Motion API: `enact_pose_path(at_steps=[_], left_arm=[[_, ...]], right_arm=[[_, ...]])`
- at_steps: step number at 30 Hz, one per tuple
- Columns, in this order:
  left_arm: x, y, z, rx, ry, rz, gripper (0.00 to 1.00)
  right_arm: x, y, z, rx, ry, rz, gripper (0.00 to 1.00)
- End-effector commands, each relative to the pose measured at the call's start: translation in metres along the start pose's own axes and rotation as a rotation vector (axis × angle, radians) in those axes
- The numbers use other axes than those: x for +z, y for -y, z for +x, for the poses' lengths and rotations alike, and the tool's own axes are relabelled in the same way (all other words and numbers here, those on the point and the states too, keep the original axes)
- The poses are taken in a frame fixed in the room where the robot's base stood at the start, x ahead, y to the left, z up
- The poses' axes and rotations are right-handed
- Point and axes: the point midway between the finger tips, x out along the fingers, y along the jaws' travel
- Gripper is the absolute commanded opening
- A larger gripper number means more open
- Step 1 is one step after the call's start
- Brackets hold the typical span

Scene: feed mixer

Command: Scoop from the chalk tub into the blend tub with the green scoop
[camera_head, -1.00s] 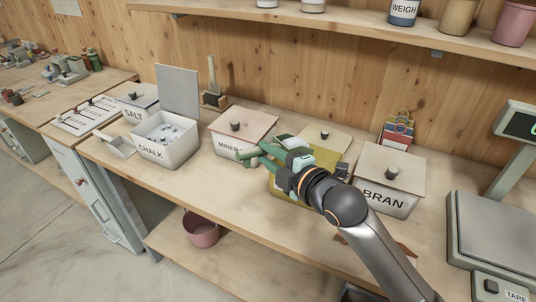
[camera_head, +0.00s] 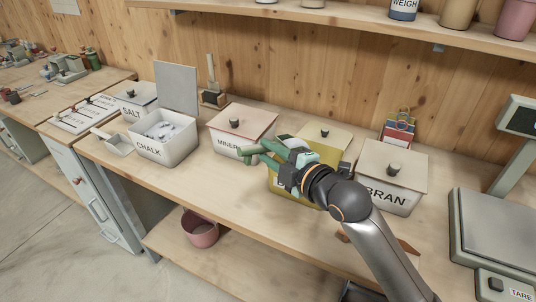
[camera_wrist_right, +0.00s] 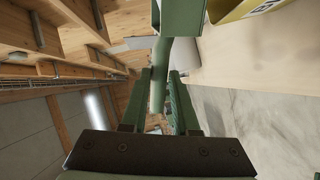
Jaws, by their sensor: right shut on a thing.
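The chalk tub (camera_head: 166,150) is a white box labelled CHALK, with its grey lid (camera_head: 177,88) standing up at the back and pale lumps inside. My right gripper (camera_head: 272,157) is in front of and above that tub, shut on the green scoop. The green scoop's handle (camera_wrist_right: 158,88) runs between the fingers in the right wrist view. I cannot tell whether the scoop holds anything. My left gripper is out of view.
The lidded mineral tub (camera_head: 241,133) stands between chalk and yellow tubs, and the bran tub (camera_head: 392,178) right of my arm. A pale scoop (camera_head: 118,144) lies left of the chalk tub. A scale (camera_head: 495,232) stands far right.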

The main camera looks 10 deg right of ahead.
Motion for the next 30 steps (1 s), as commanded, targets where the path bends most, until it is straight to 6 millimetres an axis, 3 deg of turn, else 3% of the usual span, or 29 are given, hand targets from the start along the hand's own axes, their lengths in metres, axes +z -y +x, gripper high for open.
enact_pose_path(at_steps=[30], left_arm=[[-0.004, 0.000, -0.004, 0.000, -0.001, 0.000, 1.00]], right_arm=[[0.011, -0.029, -0.006, 0.003, -0.040, 0.197, 0.00]])
